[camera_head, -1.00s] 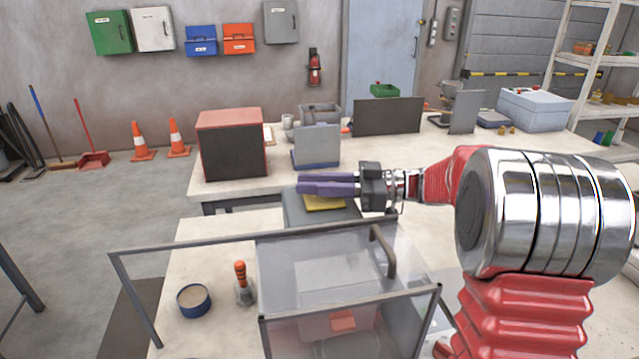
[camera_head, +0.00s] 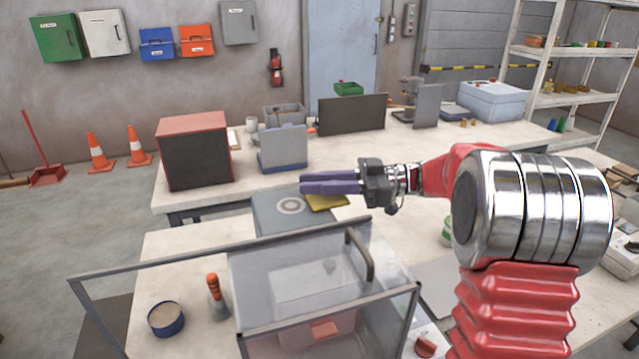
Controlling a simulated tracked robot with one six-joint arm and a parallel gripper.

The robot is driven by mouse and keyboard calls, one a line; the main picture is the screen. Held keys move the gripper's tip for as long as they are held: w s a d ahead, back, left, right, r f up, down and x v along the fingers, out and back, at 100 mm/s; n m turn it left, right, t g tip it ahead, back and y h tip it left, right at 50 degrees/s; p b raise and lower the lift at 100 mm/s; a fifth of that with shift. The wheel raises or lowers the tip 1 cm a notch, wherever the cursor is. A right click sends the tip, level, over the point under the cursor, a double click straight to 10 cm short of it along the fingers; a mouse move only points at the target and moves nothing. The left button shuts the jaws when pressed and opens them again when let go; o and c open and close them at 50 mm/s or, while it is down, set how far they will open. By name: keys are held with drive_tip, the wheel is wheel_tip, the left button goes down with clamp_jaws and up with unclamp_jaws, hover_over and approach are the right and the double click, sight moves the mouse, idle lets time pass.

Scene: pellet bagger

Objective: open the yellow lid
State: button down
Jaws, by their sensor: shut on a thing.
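The yellow lid (camera_head: 327,202) shows as a flat piece just under the fingers of my gripper (camera_head: 330,183), over the right part of a grey box (camera_head: 280,225). A pale ring with a dark centre (camera_head: 291,205) lies uncovered on the box top, left of the lid. My gripper's purple fingers point left and are shut on the yellow lid. The fingers hide the lid's upper side and the exact contact. I cannot tell whether the lid still touches the box top.
A clear guard with a grey frame and handle (camera_head: 361,252) stands in front of the box. An orange-handled tool (camera_head: 213,290) and a blue round tin (camera_head: 166,318) stand at its left. A red-and-black cabinet (camera_head: 195,150) is on the rear table.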

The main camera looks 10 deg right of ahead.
drive_tip(key=shift+w+r, duration=0.1)
drive_tip(key=c, duration=1.8)
unclamp_jaws()
drive_tip(key=shift+w, duration=0.1)
drive_tip(key=shift+o, duration=1.1)
drive_tip(key=shift+a, duration=0.1)
drive_tip(key=s+d, duration=0.1)
drive_tip(key=d, duration=1.2)
drive_tip(key=shift+s+d, duration=0.35)
drive_tip(key=shift+d, duration=0.05)
